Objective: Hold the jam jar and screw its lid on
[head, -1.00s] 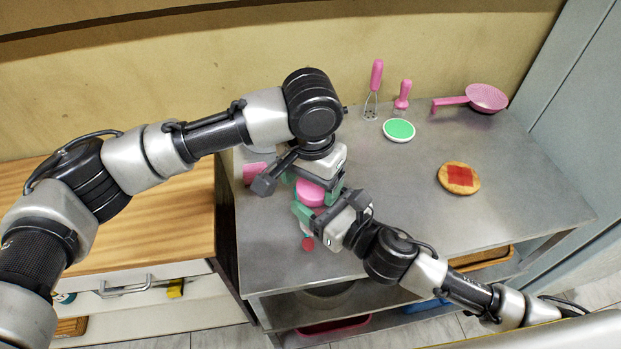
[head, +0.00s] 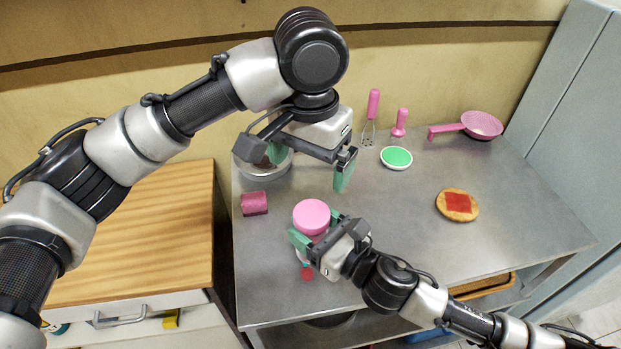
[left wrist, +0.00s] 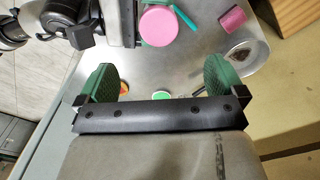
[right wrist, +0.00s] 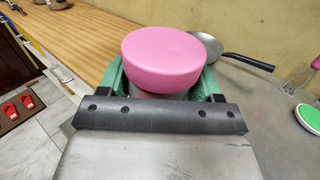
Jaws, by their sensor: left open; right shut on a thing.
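The jam jar (head: 301,256) stands upright near the front left of the metal table, mostly hidden by my right gripper (head: 314,234). Its pink lid (head: 311,216) sits level on top of it. In the right wrist view the lid (right wrist: 163,60) rises above the green fingers, which are shut around the jar below it. The lid also shows in the left wrist view (left wrist: 158,27). My left gripper (head: 309,166) is open and empty, raised above the table behind the jar, with its fingers wide apart.
A pink block (head: 254,203) lies left of the jar. A metal pan (head: 262,164) stands behind it, partly hidden by my left gripper. The table's right side is mostly clear.

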